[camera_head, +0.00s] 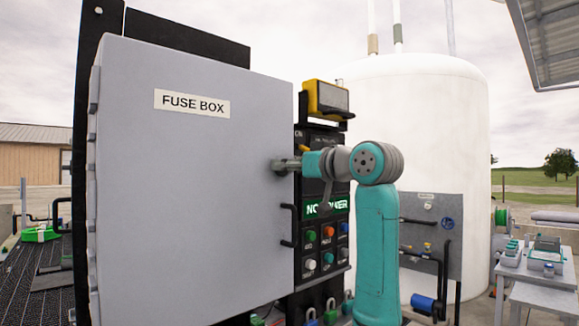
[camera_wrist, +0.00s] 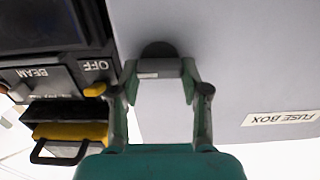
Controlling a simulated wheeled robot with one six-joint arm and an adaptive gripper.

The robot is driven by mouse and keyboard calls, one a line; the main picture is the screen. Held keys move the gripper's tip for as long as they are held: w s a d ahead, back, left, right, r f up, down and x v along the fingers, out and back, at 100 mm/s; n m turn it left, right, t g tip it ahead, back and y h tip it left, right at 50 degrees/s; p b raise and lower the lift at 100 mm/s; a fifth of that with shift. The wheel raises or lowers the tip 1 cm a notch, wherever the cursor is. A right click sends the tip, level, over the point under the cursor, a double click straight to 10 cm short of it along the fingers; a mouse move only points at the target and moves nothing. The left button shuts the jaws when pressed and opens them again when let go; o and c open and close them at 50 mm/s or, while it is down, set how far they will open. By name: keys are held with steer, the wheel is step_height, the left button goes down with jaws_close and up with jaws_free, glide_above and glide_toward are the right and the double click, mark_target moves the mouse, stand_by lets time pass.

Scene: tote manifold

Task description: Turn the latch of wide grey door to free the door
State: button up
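The wide grey door (camera_head: 190,210) labelled FUSE BOX fills the left of the head view and the right of the wrist view (camera_wrist: 235,60). Its latch (camera_head: 279,166) is a small grey handle on a round dark base, near the door's right edge. In the wrist view the latch (camera_wrist: 158,68) is a short grey bar with a white mark, lying crosswise between my fingertips. My gripper (camera_wrist: 160,78) reaches the latch, with one finger at each end of the bar and no clear gap. The door looks closed from here, but the cabinet behind it is mostly hidden.
A control panel (camera_head: 327,150) with buttons and a yellow-topped unit (camera_head: 326,97) stands close to the right of the door. A black pull handle (camera_head: 289,226) sits below the latch. A white tank (camera_head: 440,130) and a small table (camera_head: 538,268) are farther back right.

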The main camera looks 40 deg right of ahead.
steer(key=shift+c, duration=1.4)
steer(key=m, duration=0.3)
steer(key=shift+d+m, duration=0.1)
steer(key=shift+m, duration=0.3)
steer(key=m, duration=0.4)
steer(key=shift+d+f+m, duration=0.1)
steer(key=shift+d+m, duration=0.05)
steer(key=shift+m, duration=0.15)
steer(key=m, duration=0.4)
steer(key=shift+f+m, duration=0.1)
steer(key=shift+m, duration=0.2)
steer(key=shift+d+f+m, duration=0.1)
steer(key=shift+m, duration=2.4)
